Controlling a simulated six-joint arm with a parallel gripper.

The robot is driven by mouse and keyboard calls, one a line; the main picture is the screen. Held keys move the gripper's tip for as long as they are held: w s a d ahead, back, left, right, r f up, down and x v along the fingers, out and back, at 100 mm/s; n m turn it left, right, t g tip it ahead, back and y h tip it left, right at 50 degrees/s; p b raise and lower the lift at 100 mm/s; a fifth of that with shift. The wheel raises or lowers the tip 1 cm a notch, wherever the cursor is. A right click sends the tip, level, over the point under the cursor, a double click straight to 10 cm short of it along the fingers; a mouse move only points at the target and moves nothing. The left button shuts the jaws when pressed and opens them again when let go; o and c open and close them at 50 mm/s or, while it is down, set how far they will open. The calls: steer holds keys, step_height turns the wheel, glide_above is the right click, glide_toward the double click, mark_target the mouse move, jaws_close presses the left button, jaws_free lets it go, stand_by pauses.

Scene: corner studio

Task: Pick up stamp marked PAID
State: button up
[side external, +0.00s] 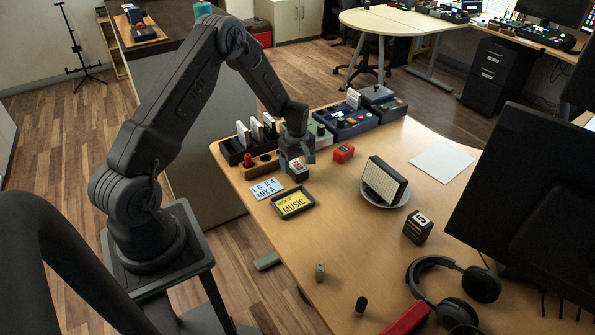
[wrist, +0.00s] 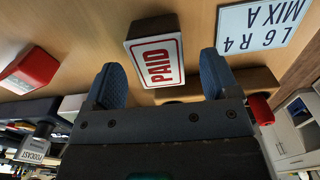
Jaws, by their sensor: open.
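The stamp marked PAID (wrist: 155,60) is a dark block with a white top and red-framed red lettering. In the wrist view it shows between my two open fingers, slightly beyond their tips and closer to the left one. In the side view the stamp (side external: 298,170) sits on the desk right under my gripper (side external: 294,157), partly hidden by it. My gripper, also seen in the wrist view (wrist: 163,72), is open and holds nothing. I cannot tell whether a finger touches the stamp.
A red block (side external: 343,153) stands to the right. The L6 R4 MIX A card (side external: 266,188) and a black tray with a yellow card (side external: 275,206) lie in front.

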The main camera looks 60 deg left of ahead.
mark_target(297, 165)
step_height(297, 165, down, 3)
steer(key=shift+f, duration=0.2)
steer(key=c, duration=1)
steer(key=shift+r, duration=0.1)
